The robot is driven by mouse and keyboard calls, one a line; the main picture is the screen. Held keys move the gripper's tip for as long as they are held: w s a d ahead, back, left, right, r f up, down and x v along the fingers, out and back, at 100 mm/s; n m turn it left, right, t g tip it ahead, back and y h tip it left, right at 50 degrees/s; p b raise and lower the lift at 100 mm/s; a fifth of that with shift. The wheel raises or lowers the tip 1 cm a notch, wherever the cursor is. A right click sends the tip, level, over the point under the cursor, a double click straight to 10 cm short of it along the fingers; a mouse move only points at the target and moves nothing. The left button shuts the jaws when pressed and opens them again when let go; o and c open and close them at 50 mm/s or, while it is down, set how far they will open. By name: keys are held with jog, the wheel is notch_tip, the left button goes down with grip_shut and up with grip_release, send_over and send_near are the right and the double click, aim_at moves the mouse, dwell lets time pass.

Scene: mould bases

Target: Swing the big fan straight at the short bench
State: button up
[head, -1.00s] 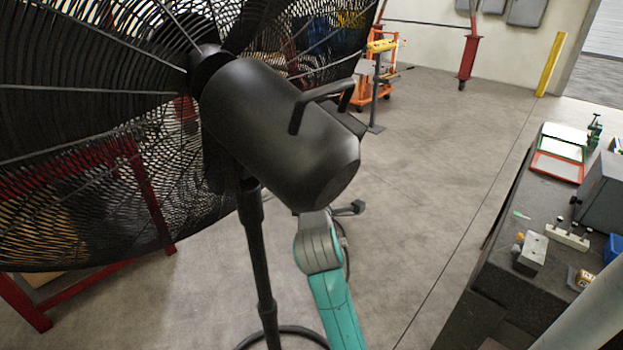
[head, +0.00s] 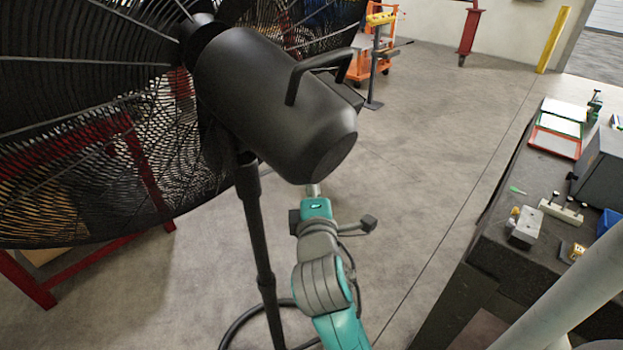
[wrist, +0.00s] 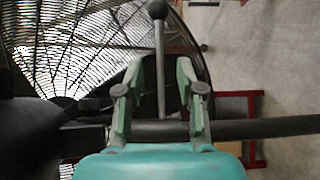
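The big fan's black cage (head: 75,100) fills the left of the head view, with its motor housing (head: 275,105) and top handle facing me. Its black pole (head: 258,250) rises from a ring base. The teal end of my arm is just below the motor in the head view; my gripper's fingertips are hidden there. In the wrist view my gripper (wrist: 160,85) has its two green fingers apart, one on each side of a thin grey rod (wrist: 159,60) with a dark ball end. Gaps show between rod and fingers. I cannot tell which bench is the short one.
A dark workbench (head: 490,235) with trays, blocks and a grey box stands at the right. A red frame (head: 145,170) stands behind the fan at left. An orange cart (head: 378,65) and a yellow post (head: 553,40) are farther back. Open floor lies between fan and workbench.

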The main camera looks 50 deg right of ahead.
dwell(0.5)
jog(key=s+a+f+m+t+y, duration=0.1)
jog(key=s+a+f+y, duration=0.4)
jog(key=f, duration=0.4)
jog(key=s+a+f+t+y, duration=0.1)
jog(key=s+a+f+y, duration=0.3)
jog(key=a+f, duration=0.45)
jog(key=s+a+f+m+y, duration=0.1)
jog(key=s+a+f+m, duration=0.1)
jog(key=s, duration=0.9)
jog(key=s+a+f+m+y, duration=0.2)
jog(key=s+a+m, duration=0.2)
jog(key=s, duration=0.8)
jog(key=m, duration=0.2)
jog(key=shift+s+m, duration=0.15)
jog(key=shift+m, duration=0.15)
jog(key=shift+a, duration=0.1)
